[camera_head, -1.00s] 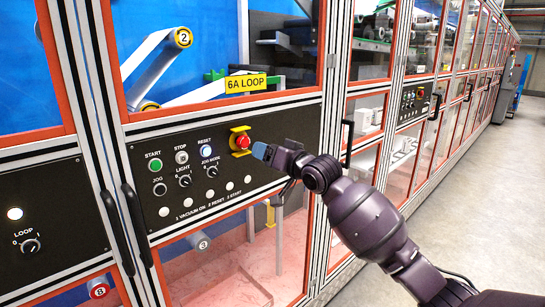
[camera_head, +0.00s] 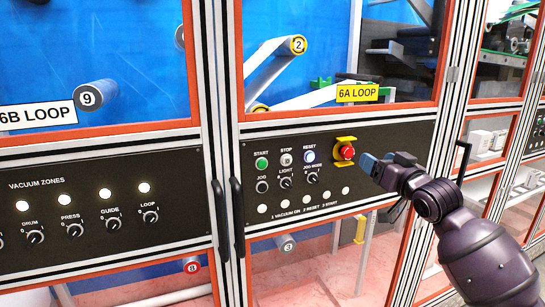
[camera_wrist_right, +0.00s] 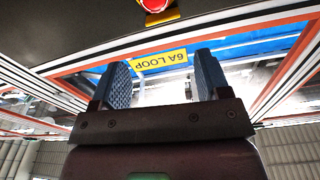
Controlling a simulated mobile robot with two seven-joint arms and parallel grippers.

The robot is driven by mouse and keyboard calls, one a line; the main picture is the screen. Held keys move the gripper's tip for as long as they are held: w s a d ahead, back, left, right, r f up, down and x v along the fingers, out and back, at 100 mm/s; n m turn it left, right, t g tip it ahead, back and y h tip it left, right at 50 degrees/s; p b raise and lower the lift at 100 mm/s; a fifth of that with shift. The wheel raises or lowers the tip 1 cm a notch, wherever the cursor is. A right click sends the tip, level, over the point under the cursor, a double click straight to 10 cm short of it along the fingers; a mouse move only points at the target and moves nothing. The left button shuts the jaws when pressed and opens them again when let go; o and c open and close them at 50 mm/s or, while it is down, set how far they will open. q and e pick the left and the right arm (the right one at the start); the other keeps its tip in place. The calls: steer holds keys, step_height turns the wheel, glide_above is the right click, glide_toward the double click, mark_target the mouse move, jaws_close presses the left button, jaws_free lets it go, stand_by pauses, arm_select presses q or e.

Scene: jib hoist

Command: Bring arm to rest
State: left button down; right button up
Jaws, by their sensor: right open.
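My right gripper (camera_head: 370,165) is in front of the black control panel (camera_head: 400,150), just right of the red emergency stop button (camera_head: 346,152) with its yellow guard. In the right wrist view its two blue ridged fingers (camera_wrist_right: 163,80) stand wide apart with nothing between them. The red button (camera_wrist_right: 154,5) shows at the top edge of that view, beyond the fingertips. The gripper looks close to the button; I cannot tell whether they touch. My left gripper is not in view.
The panel carries a green START button (camera_head: 261,163), a STOP button (camera_head: 286,158) and a lit RESET button (camera_head: 310,156). A second panel (camera_head: 90,235) with VACUUM ZONES knobs is at left. Black door handles (camera_head: 237,215) stick out between the panels. A yellow 6A LOOP sign (camera_head: 358,93) hangs above.

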steer(key=s+f+n+g+h, duration=0.1)
steer(key=s+f+h, duration=0.1)
steer(key=s+f, duration=0.8)
steer(key=s+f+n+g+h, duration=0.1)
steer(key=s+f, duration=0.3)
steer(key=f, duration=1.3)
steer(key=s+f+m+g+h, duration=0.1)
steer(key=s+f+g, duration=0.1)
steer(key=s+f, duration=0.7)
steer(key=s+f+m+g+h+b, duration=0.1)
steer(key=s+f+m+g+h, duration=0.1)
steer(key=s+f, duration=0.8)
steer(key=s, duration=0.4)
steer(key=shift+s+d, duration=0.15)
steer(key=shift+d, duration=0.2)
steer(key=shift+c, duration=0.3)
